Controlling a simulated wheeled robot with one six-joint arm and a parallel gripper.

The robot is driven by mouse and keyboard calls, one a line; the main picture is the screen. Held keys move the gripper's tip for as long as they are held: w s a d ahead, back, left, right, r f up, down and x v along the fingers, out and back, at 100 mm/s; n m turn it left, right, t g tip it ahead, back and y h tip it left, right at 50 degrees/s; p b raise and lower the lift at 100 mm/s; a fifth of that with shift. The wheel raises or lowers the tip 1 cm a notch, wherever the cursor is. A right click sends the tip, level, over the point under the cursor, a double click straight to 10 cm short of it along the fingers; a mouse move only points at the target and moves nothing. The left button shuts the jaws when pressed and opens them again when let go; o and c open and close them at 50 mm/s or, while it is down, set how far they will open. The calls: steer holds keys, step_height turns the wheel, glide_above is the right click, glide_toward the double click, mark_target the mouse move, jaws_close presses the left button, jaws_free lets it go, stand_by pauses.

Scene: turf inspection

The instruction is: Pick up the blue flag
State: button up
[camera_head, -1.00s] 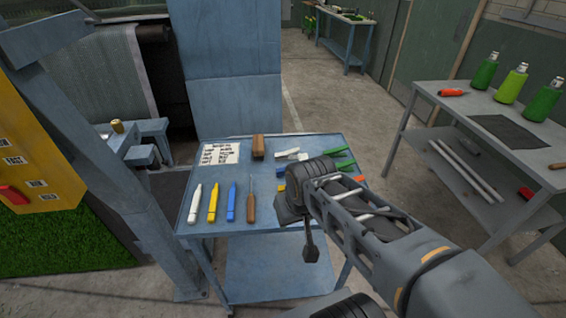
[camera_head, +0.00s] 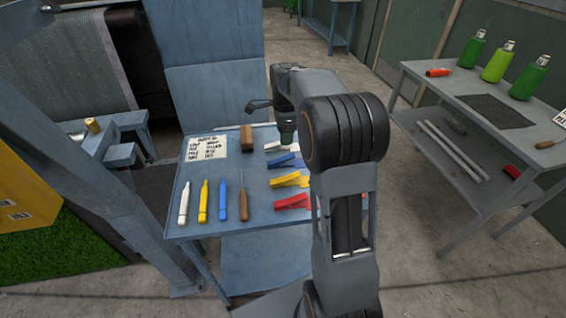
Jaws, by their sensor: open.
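A blue forked piece, which looks like the blue flag (camera_head: 287,160), lies on the blue-grey table (camera_head: 215,222) in a column between a white piece (camera_head: 274,146) and a yellow piece (camera_head: 290,181). A red piece (camera_head: 293,202) lies nearest in that column. My gripper (camera_head: 271,121) is open and appears empty, over the table's far part near the wooden block and the white piece. It seems apart from the blue piece. My arm hides the table's right part.
White, yellow and blue markers (camera_head: 223,202) and a wooden-handled tool (camera_head: 243,204) lie on the left. A wooden block (camera_head: 247,139) and a printed sheet (camera_head: 206,149) are behind. A side table (camera_head: 430,85) holds green bottles (camera_head: 497,63).

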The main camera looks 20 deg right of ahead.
glide_above(283, 158)
steer(key=f, duration=0.6)
steer(key=shift+s+d, duration=0.15)
steer(key=shift+s, duration=0.1)
steer(key=shift+w+f+p, duration=0.15)
steer(key=shift+f+p, duration=0.05)
steer(key=shift+f, duration=1.1)
steer(key=shift+w+f+p, duration=0.1)
steer(key=shift+f+p, duration=0.05)
steer(key=shift+f, duration=1.1)
steer(key=c, duration=0.8)
steer(key=shift+r, duration=0.1)
steer(key=shift+c, duration=0.2)
